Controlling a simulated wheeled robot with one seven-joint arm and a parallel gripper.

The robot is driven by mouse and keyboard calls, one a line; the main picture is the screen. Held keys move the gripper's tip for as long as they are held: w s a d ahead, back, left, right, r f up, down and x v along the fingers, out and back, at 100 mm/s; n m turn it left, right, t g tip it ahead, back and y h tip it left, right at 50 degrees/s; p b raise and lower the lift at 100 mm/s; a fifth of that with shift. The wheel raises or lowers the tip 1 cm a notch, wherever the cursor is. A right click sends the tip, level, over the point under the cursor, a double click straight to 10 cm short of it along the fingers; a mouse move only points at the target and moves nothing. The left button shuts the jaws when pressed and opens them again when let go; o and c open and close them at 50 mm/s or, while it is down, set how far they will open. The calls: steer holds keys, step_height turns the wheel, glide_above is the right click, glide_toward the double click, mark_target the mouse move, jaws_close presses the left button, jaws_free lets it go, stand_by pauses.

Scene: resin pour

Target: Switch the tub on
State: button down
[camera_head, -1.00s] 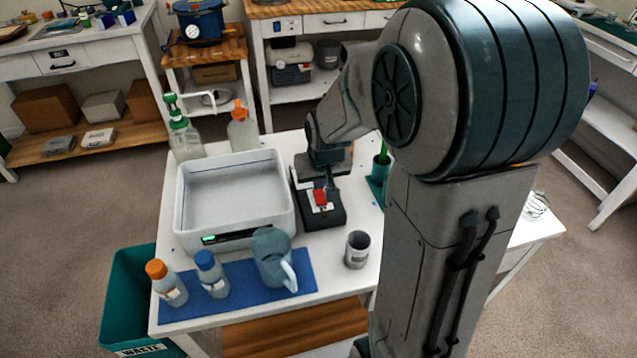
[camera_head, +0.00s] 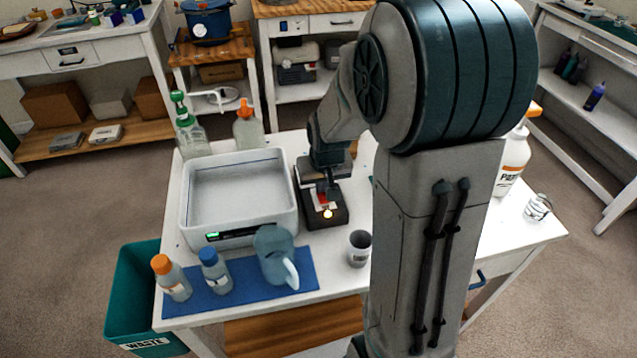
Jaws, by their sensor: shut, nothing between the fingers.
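The white tub (camera_head: 240,197) stands on the white table, with a small green lit display (camera_head: 212,236) on its front. Right beside it is a black switch box (camera_head: 335,217) with a red rocker (camera_head: 323,200) on top. A small lamp (camera_head: 327,213) on the box glows orange-white. My gripper (camera_head: 325,190) points down at the rocker with its fingers shut and empty. The fingertips are at the rocker and partly cover it; I cannot tell whether they touch it.
A blue mat (camera_head: 240,290) at the front holds two capped bottles and a blue-grey pitcher (camera_head: 275,255). A grey cup (camera_head: 359,248) stands right of the mat. A spray bottle (camera_head: 190,135) and an orange-capped bottle (camera_head: 248,130) stand behind the tub. A teal waste bin (camera_head: 135,300) is at left.

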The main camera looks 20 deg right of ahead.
steer(key=shift+s+d+f, duration=0.1)
steer(key=shift+s, duration=0.05)
steer(key=shift+s, duration=0.7)
steer(key=shift+r, duration=0.2)
steer(key=v, duration=1.3)
steer(key=shift+r+p, duration=0.3)
steer(key=shift+p, duration=0.1)
